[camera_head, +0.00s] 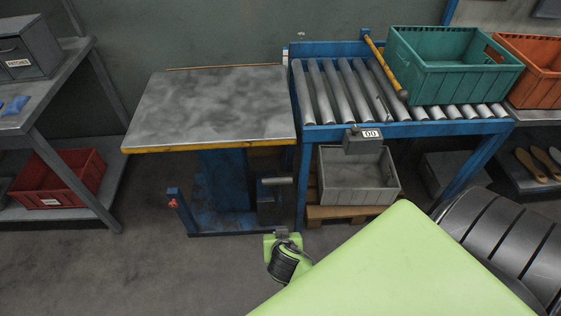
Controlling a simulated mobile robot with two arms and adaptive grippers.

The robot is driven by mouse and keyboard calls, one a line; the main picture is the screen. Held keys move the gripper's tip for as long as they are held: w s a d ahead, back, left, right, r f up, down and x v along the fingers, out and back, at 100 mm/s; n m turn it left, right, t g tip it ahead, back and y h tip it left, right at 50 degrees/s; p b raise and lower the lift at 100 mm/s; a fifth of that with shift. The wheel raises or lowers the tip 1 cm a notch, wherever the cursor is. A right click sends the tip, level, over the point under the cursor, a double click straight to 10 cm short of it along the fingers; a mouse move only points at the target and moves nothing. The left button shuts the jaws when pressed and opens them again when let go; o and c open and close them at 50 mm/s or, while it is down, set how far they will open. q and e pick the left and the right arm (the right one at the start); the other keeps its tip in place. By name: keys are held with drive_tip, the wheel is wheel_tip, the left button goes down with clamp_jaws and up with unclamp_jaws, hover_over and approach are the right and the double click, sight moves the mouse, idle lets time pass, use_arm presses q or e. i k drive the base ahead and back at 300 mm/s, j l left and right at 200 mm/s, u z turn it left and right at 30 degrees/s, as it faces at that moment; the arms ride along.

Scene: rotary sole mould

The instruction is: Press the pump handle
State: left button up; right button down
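The pump handle appears to be the short grey bar (277,181) on a dark upright unit (267,204) at the right side of the lift table's base. The lift table (215,105) has a grey worn top with a yellow front edge and a blue column (224,180) below. My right gripper (282,231) is low in front of the unit, below the handle and seemingly apart from it. It is small and partly hidden by its own green wrist, so I cannot tell whether its fingers are open. My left gripper is out of view.
A blue roller conveyor (410,129) stands right of the table, carrying a green crate (455,80). A grey crate (357,180) sits on a pallet beneath it. A blue post with a red knob (174,203) stands left of the column. Floor at front left is clear.

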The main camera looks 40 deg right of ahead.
sight(275, 181)
drive_tip(key=i+l+z, duration=0.5)
drive_tip(key=i, duration=0.3)
